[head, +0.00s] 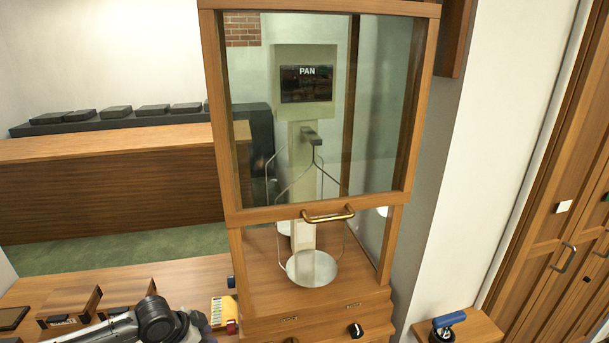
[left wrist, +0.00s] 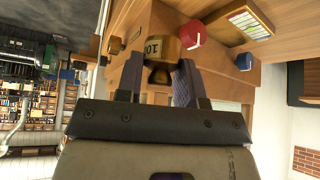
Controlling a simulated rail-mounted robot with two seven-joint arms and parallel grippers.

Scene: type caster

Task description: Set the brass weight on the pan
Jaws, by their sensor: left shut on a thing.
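The brass weight (left wrist: 161,47), marked with digits that begin "10", is between the fingers of my left gripper (left wrist: 158,80) in the left wrist view. The gripper is shut on it. In the head view my left arm shows at the bottom left, and the weight cannot be made out there. The pan (head: 311,269) is a round pale metal dish hanging by wires inside the wooden balance case, under a display reading "PAN" (head: 306,72). The pan looks empty. My left gripper is outside the case, to its left and nearer. My right gripper is not in view.
The glass sash (head: 390,110) with its brass handle (head: 328,215) is up, leaving a gap before the pan. A red knob (left wrist: 193,33), a blue knob (left wrist: 244,62) and a yellow labelled box (left wrist: 252,18) are near the weight. A small stand (head: 455,328) is at right.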

